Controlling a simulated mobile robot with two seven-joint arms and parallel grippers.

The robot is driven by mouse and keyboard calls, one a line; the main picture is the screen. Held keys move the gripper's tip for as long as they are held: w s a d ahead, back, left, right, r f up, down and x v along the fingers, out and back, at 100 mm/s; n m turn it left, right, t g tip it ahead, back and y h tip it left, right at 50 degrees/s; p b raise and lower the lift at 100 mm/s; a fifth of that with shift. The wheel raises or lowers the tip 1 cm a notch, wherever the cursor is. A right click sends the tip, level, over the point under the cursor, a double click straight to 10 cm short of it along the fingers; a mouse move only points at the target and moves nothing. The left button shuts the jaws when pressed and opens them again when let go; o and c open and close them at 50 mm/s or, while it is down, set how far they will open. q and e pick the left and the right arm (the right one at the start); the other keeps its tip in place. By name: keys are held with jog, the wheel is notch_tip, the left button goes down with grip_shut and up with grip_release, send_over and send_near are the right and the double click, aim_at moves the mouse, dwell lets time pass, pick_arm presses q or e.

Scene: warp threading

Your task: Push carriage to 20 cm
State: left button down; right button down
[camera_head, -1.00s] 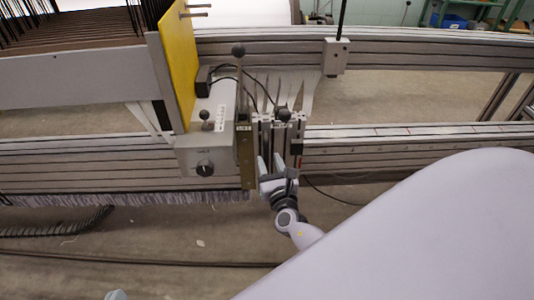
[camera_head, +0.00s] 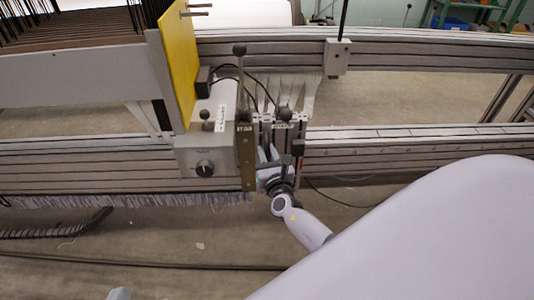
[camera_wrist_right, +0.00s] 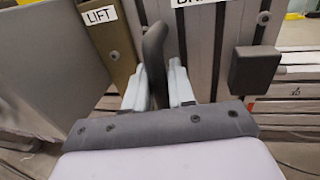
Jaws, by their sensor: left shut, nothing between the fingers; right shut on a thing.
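The carriage (camera_head: 205,150) is a grey box with a dial and a yellow plate (camera_head: 178,65), standing on the long metal rail. On its right side are a brass "LIFT" plate (camera_head: 247,160) and upright metal plates (camera_head: 290,130) with knobs. My right gripper (camera_head: 268,154) is at the front of these plates. In the right wrist view its fingers (camera_wrist_right: 158,88) are shut around a dark curved handle (camera_wrist_right: 154,45), between the LIFT plate and a second label. My left gripper (camera_head: 118,293) shows only as a small tip at the bottom edge.
The rail with a marked scale (camera_head: 400,134) runs clear to the right of the carriage. A grey block with a rod (camera_head: 337,57) sits on the back rail. Dark threads (camera_head: 90,25) fill the upper left. A cable chain (camera_head: 60,228) lies on the floor.

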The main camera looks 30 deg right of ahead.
jog(key=shift+a, duration=0.1)
pick_arm(q)
jog(key=shift+d, duration=0.1)
pick_arm(e)
jog(key=shift+w+a, duration=0.3)
jog(key=shift+a, duration=0.25)
jog(key=c, duration=1.1)
grip_release()
pick_arm(q)
jog(key=shift+w+r, duration=0.1)
jog(key=shift+s+a+y+p, duration=0.2)
jog(key=shift+a+y+p, duration=0.1)
jog(key=shift+a+p, duration=0.2)
jog(key=shift+s+a+y+p, duration=0.15)
jog(key=shift+a+y+p, duration=0.15)
jog(key=shift+a+p, duration=0.15)
pick_arm(e)
jog(key=shift+v, duration=3.55)
